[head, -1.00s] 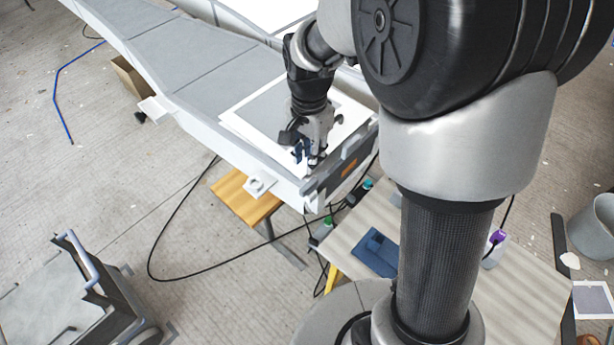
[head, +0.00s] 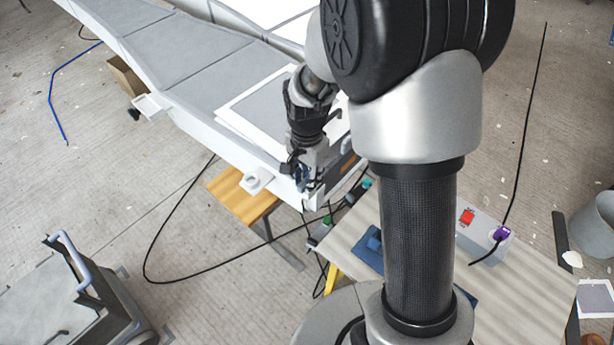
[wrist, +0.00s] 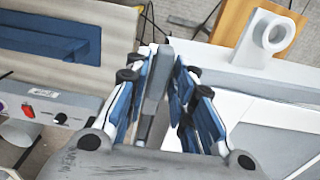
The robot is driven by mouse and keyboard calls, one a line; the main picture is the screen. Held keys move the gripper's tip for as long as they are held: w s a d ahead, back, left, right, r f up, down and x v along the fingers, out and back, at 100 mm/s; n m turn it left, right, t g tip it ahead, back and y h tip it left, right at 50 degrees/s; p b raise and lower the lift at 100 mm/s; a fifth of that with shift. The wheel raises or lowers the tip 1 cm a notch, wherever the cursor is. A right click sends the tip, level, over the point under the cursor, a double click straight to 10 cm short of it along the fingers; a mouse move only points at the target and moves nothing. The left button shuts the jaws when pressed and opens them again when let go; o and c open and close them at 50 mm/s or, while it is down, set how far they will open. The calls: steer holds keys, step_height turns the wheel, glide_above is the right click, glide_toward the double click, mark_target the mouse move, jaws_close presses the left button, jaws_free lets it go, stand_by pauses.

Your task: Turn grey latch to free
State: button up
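The grey latch (wrist: 160,75) shows in the wrist view as a narrow upright grey bar. My gripper (wrist: 162,82) has its blue-padded fingers on either side of it. The pads lie very close to the bar, but whether both touch it is unclear. In the head view my gripper (head: 305,175) is low at the near end of the long mould (head: 200,75), and its fingers hide the latch there.
A white bracket with a round hole (wrist: 268,38) stands beside the gripper. A table (head: 520,290) at the right holds a control box with a red switch (head: 467,217). A wooden stool (head: 240,197), cables and a grey cart (head: 70,300) stand on the floor.

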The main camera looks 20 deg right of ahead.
jaws_close()
stand_by(0.3)
steer(key=shift+m, duration=0.3)
steer(key=m+p, duration=0.1)
steer(key=m, duration=0.3)
steer(key=shift+m+p, duration=0.3)
steer(key=m+p, duration=0.1)
steer(key=m, duration=0.3)
steer(key=shift+m, duration=0.7)
steer(key=shift+o, duration=0.4)
jaws_free()
